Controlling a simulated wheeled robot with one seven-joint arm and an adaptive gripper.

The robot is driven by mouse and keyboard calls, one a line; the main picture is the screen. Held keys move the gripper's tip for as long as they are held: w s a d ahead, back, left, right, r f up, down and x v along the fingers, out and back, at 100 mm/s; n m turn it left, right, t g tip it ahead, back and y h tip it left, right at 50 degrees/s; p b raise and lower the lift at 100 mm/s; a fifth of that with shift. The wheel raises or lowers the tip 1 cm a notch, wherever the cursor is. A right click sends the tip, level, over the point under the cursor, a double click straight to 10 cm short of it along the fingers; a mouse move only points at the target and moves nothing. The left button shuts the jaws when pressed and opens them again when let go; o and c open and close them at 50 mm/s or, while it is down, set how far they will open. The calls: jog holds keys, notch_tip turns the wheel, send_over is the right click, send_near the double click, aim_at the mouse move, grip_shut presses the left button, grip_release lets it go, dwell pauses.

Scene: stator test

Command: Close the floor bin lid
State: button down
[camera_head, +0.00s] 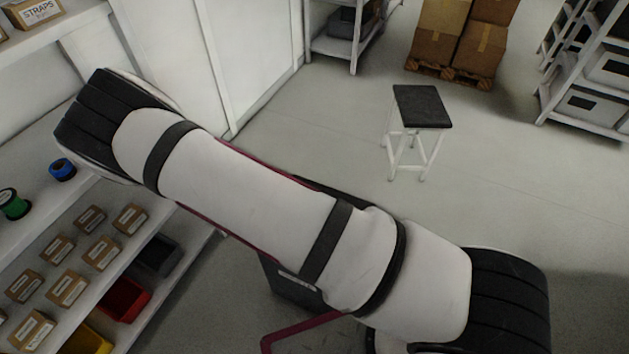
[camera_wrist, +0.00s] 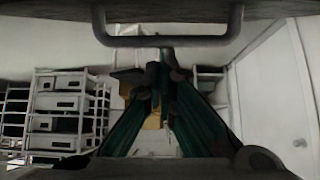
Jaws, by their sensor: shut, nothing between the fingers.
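The floor bin (camera_head: 290,288) is a dark grey box on the floor. My arm hides most of it in the head view. A dark strip (camera_head: 345,190) shows past the far side of my arm and may be part of the bin or its lid. How far the lid stands open cannot be told from the head view. In the wrist view a dark edge crosses the top, with a dark U-shaped handle (camera_wrist: 165,41) under it; it may belong to the lid. My gripper (camera_wrist: 158,72) has dark green fingers, is shut and empty, and appears just below the handle; contact is unclear.
A shelf with small cartons (camera_head: 68,288) and a red tray (camera_head: 123,300) stands at left. A red bar (camera_head: 300,330) is low near the bin. A stool (camera_head: 422,106) stands beyond my arm. Stacked boxes (camera_head: 460,42) are at the back.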

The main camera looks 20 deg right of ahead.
jog(key=s+a+f, duration=0.1)
jog(key=f, duration=0.1)
jog(key=s+a+f+b, duration=0.1)
jog(key=f, duration=0.1)
jog(key=s+a+f, duration=0.1)
jog(key=f, duration=0.1)
jog(key=shift+s+a, duration=0.15)
jog(key=shift+a, duration=0.1)
jog(key=s+a+f+b, duration=0.1)
jog(key=f+b, duration=0.1)
jog(key=f, duration=0.3)
jog(key=s+a+f+b, duration=0.2)
jog(key=f, duration=0.4)
jog(key=shift+s+a+f, duration=0.15)
jog(key=shift+s+a, duration=0.1)
